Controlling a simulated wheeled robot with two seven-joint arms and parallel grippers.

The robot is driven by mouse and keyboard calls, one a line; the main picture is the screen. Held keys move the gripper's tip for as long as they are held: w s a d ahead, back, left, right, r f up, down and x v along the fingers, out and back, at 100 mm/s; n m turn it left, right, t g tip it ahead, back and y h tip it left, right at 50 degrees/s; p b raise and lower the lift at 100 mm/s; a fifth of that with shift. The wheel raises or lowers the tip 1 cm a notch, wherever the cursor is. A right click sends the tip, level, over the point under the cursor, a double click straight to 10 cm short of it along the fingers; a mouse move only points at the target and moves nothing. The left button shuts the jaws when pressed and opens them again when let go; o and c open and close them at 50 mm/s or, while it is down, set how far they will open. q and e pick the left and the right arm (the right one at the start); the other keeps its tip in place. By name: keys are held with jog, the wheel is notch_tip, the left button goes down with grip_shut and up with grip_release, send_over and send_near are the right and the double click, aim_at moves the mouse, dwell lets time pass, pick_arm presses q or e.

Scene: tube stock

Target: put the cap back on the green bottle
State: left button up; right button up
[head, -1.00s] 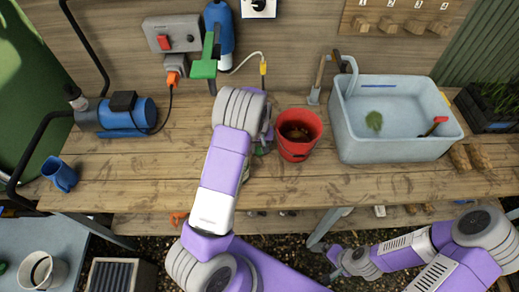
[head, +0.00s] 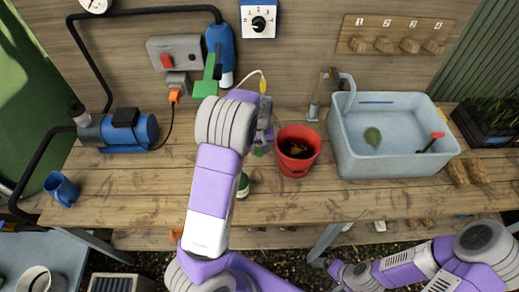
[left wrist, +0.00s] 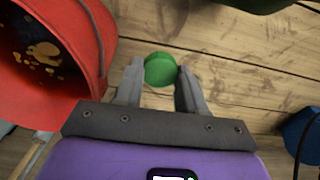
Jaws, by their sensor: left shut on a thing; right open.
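My left gripper (head: 262,142) is shut on the green cap (left wrist: 160,68), which sits between the two fingertips in the left wrist view. The cap also shows as a small green spot under the gripper in the head view (head: 260,152). The green bottle (head: 243,186) stands on the bench, nearer to me than the gripper and a little left of it. My left forearm hides part of it. A dark green shape, probably the bottle, shows at the top edge of the left wrist view (left wrist: 250,4). My right gripper (head: 322,262) is open and empty, low before the bench.
A red bucket (head: 298,160) stands close to the right of my left gripper. A grey-blue basin (head: 345,150) is further right. A blue pump (head: 130,130) and a blue mug (head: 62,188) are at the left. The front middle of the bench (head: 300,205) is clear.

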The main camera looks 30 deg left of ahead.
pick_arm(q)
jog(key=s+d+m, duration=0.6)
jog(key=s+d, duration=0.3)
jog(key=d, duration=0.3)
jog(key=shift+d+f, duration=0.15)
jog(key=shift+f, duration=0.1)
